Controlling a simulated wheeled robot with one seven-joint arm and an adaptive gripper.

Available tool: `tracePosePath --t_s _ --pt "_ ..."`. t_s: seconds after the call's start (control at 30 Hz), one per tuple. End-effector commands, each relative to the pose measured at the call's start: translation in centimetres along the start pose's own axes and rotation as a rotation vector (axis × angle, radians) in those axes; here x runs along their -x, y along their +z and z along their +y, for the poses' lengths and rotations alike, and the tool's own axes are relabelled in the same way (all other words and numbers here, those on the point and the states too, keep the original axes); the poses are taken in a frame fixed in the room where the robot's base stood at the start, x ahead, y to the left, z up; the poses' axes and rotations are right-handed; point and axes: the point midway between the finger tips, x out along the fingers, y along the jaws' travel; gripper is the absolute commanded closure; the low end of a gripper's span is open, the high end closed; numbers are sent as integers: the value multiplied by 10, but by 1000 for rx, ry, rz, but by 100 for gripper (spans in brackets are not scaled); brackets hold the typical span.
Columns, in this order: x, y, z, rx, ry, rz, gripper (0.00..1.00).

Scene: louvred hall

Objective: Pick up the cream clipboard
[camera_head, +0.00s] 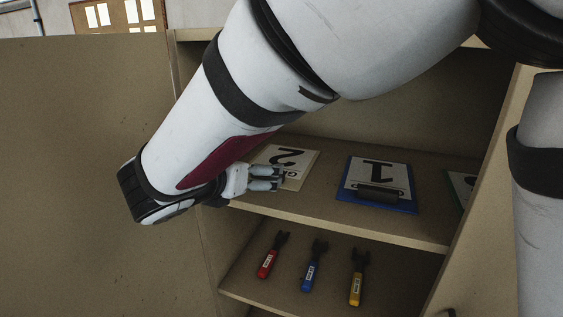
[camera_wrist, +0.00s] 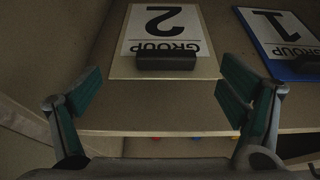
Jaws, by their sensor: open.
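The cream clipboard (camera_head: 298,172) lies flat on the upper shelf, at its left end, with a white sheet marked "2". In the wrist view the cream clipboard (camera_wrist: 120,64) shows its dark clip toward me and the words "GROUP 2" upside down. My gripper (camera_head: 280,179) is at the shelf's front, at the near side of the clipboard, and hides part of it. In the wrist view my open gripper (camera_wrist: 157,80) has one finger on each side of the clipboard's near end. Nothing is held. I cannot tell whether the fingers touch the board.
A blue clipboard (camera_head: 404,205) marked "1" lies to the right on the same shelf. A green clipboard (camera_head: 456,183) is partly hidden farther right. Red (camera_head: 267,263), blue (camera_head: 308,279) and yellow (camera_head: 355,289) handled tools lie on the lower shelf. A cabinet panel (camera_head: 85,150) stands at the left.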

Motion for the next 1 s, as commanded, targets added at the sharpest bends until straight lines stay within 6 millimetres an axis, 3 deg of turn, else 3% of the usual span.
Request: tracePosePath --t_s 0.33,0.6,0.93,1.0 --pt "-30 0 -4 0 -4 1 10" --pt "-66 -1 -9 -1 -3 1 10" --pt "-73 -1 -8 -1 -1 0 10" --pt "-73 -1 -8 -1 -1 0 26"
